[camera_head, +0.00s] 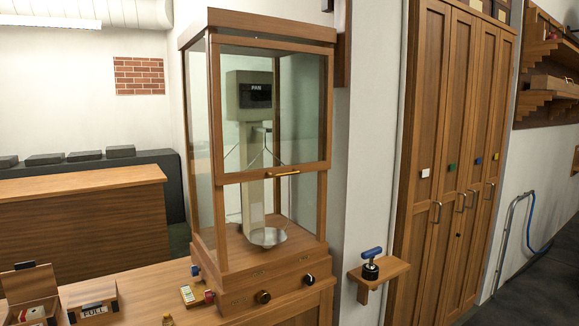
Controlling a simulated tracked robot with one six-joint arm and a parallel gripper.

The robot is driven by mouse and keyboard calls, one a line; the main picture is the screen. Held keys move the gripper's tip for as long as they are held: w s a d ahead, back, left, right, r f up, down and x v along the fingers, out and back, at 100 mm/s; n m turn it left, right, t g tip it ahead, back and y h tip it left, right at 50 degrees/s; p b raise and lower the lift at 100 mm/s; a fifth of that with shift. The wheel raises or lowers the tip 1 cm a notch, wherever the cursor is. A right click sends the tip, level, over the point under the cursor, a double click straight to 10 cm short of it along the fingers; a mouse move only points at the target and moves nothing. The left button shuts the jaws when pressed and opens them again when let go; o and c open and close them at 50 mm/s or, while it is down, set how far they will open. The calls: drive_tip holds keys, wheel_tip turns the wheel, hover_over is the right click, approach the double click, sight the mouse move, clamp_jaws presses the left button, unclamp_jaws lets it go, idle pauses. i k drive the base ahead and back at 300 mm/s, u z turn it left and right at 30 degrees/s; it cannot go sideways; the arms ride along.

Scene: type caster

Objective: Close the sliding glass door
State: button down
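A wood-framed glass case (262,262) stands on the wooden counter. Its sliding glass door (272,168) is on the front and sits raised, with its bottom rail about halfway up the case. A small brass handle (283,173) is on that bottom rail. The front below the rail looks open. Inside stands a pale scale (250,150) with a dark "PAN" label and a metal pan (267,237) low down. My gripper is not in view.
Knobs sit on the case's base, including a dark one (263,297). A blue-handled tool (371,262) stands on a wall shelf (379,274) at right.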

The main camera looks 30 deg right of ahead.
sight(222, 179)
drive_tip(key=z, duration=0.05)
drive_tip(key=i, duration=1)
drive_tip(key=u, duration=0.1)
